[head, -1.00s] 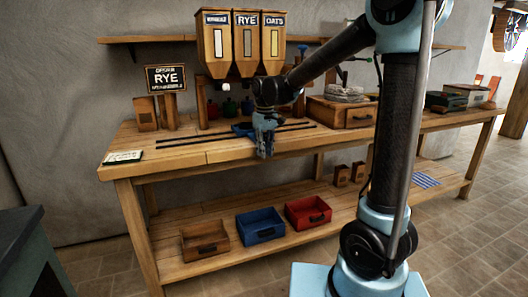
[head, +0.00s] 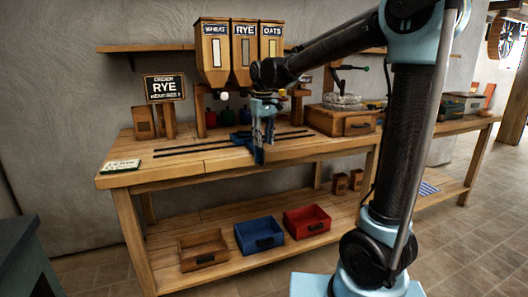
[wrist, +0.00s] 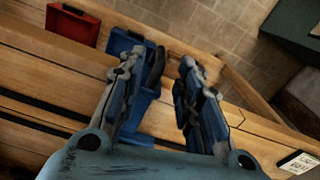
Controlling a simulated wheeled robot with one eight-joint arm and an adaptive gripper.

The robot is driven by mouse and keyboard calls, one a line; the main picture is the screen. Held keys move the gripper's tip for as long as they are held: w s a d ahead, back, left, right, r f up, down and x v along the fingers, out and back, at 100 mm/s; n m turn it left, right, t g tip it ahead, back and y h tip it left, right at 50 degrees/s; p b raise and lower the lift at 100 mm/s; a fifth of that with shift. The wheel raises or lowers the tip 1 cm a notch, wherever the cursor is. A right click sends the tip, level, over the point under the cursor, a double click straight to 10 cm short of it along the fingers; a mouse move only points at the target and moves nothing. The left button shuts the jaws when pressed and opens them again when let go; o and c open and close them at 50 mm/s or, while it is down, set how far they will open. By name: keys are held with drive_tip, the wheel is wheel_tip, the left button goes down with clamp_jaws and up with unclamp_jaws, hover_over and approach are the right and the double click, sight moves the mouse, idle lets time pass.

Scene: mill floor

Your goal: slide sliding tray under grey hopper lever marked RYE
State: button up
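Three wooden hoppers stand over the back of the bench, with signs reading WHEAT, RYE and OATS. The RYE hopper (head: 244,55) is in the middle. A pale grey-white knob (head: 224,96) shows below the hoppers, near the WHEAT–RYE side; my arm partly hides the levers to its right. A blue sliding tray (head: 240,140) sits at the dark rails, partly behind my gripper (head: 262,148). In the wrist view my gripper (wrist: 160,54) points down with its fingers apart. Blue tray parts with an upright piece (wrist: 155,68) show between them; contact is unclear.
Two dark rails (head: 185,152) run along the bench top. An order sign reading RYE (head: 164,87) stands at left. A millstone on a wooden box (head: 340,121) stands right of my gripper. Brown, blue and red bins (head: 307,221) sit on the lower shelf.

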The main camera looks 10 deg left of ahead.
drive_tip(key=shift+r, duration=1.75)
drive_tip(key=s+d+f+m, duration=0.1)
drive_tip(key=s+d+f, duration=0.15)
drive_tip(key=d, duration=0.45)
drive_tip(key=s+d+f+m+t, duration=0.1)
drive_tip(key=s+d+f+m, duration=0.1)
drive_tip(key=s+d, duration=0.35)
drive_tip(key=s+d+f+m, duration=0.1)
drive_tip(key=s+d+f, duration=0.1)
drive_tip(key=d, duration=0.7)
drive_tip(key=s+d+f+m+t, duration=0.1)
drive_tip(key=s+d+f+m, duration=0.3)
drive_tip(key=s+d+f, duration=0.7)
wheel_tip(320, 180, down, 4)
drive_tip(key=shift+s+d+r, duration=0.1)
drive_tip(key=shift+s+d, duration=0.2)
drive_tip(key=shift+s, duration=0.95)
